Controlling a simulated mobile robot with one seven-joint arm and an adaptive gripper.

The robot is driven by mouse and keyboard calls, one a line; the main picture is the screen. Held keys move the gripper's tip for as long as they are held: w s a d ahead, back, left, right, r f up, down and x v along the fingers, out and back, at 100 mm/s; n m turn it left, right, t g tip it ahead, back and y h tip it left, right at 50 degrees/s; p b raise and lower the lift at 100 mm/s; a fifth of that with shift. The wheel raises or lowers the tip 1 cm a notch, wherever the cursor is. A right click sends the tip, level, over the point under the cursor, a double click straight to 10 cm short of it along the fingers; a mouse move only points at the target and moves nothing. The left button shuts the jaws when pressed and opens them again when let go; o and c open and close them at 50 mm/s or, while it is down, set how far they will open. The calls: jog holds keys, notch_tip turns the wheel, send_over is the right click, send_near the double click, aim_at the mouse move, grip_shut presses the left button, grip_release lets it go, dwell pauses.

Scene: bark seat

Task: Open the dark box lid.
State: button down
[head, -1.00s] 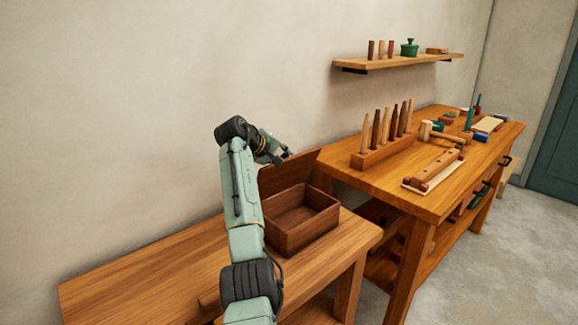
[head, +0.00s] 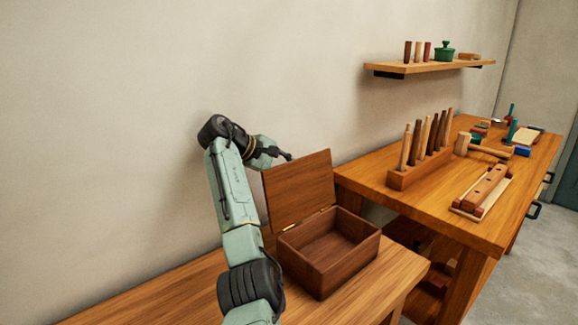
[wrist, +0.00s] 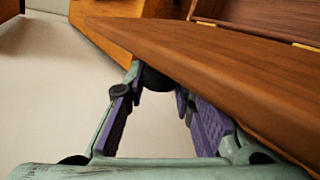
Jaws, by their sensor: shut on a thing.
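The dark brown wooden box (head: 318,268) sits on the near low bench. Its lid (head: 300,188) stands raised along the box's back edge, hinged there with small brass hinges, and the box's inside is in view. My gripper (head: 287,156) is at the lid's upper edge. In the wrist view the lid (wrist: 215,65) runs slantwise across the right, and my gripper (wrist: 157,88) has its purple-padded fingers on either side of a dark rounded knob (wrist: 155,78) at the lid's edge. The gripper is shut on this knob; the lid partly hides the right finger.
The low bench (head: 180,298) is bare in front of the box. To the right, a higher workbench (head: 410,208) holds a peg rack (head: 425,170), a mallet (head: 487,149) and other tools. A wall shelf (head: 425,69) hangs above. The wall stands close behind my arm.

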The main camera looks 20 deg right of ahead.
jog(key=shift+s+d+r, duration=0.1)
jog(key=shift+d, duration=0.05)
jog(key=c, duration=1.3)
grip_release()
jog(key=shift+c, duration=0.2)
jog(key=v, duration=1.2)
